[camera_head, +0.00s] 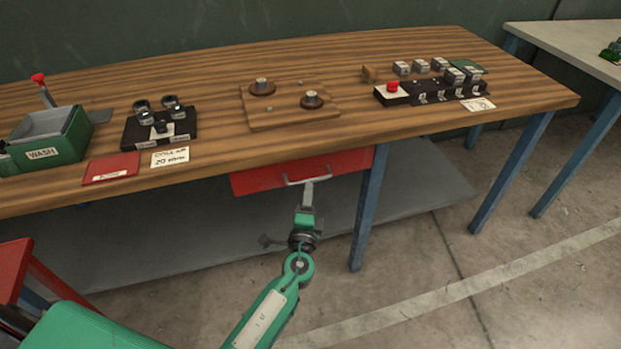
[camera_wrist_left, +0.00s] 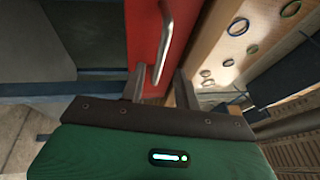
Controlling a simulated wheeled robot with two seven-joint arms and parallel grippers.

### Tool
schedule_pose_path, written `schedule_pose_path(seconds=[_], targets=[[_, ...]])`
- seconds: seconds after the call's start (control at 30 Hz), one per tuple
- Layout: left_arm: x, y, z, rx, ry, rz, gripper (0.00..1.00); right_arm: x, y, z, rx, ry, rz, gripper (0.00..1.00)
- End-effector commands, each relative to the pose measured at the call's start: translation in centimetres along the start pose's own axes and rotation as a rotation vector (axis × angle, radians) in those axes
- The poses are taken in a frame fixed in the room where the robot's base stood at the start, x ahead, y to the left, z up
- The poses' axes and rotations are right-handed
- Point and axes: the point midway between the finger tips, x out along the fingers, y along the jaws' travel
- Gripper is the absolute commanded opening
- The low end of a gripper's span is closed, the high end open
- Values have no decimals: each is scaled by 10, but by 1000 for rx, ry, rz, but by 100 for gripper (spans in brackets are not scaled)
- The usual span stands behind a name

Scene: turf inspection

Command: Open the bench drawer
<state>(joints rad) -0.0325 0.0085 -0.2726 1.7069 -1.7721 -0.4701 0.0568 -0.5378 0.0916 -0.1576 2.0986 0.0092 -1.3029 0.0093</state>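The bench drawer (camera_head: 270,177) has a red front under the front edge of the wooden bench (camera_head: 220,165). Its metal bar handle (camera_head: 308,181) faces me. I see no gap that shows the drawer pulled out. My left gripper (camera_head: 307,188) reaches up to the handle from below. In the left wrist view, the red drawer front (camera_wrist_left: 146,30) and the bright handle (camera_wrist_left: 163,45) are close. The fingers of my left gripper (camera_wrist_left: 159,88) stand apart, one on each side of the handle's end. I cannot tell whether they touch it. My right gripper is not in view.
On the bench stand a green WASH bin (camera_head: 45,153), a black fixture (camera_head: 160,130), a wooden board with knobs (camera_head: 290,115) and a black block with a red button (camera_head: 430,90). A blue leg (camera_head: 368,210) stands right of the drawer. The floor in front is clear.

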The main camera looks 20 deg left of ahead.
Motion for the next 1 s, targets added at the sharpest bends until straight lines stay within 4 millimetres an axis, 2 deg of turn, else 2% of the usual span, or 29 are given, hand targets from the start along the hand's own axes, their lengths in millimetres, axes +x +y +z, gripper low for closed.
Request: schedule_pose_path(seconds=[0.1, 0.3, 0.7, 0.87, 1.0], targets=[[23, -2, 0, 0, 0, -1, 32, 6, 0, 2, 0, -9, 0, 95], [45, 0, -1, 1, 1, 0, 32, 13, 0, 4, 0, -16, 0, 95], [52, 1, 0, 0, 1, 1, 32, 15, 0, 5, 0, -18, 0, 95], [51, 1, 0, 0, 1, 1, 2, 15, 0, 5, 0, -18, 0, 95], [51, 1, 0, 0, 1, 1, 0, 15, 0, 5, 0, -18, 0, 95]])
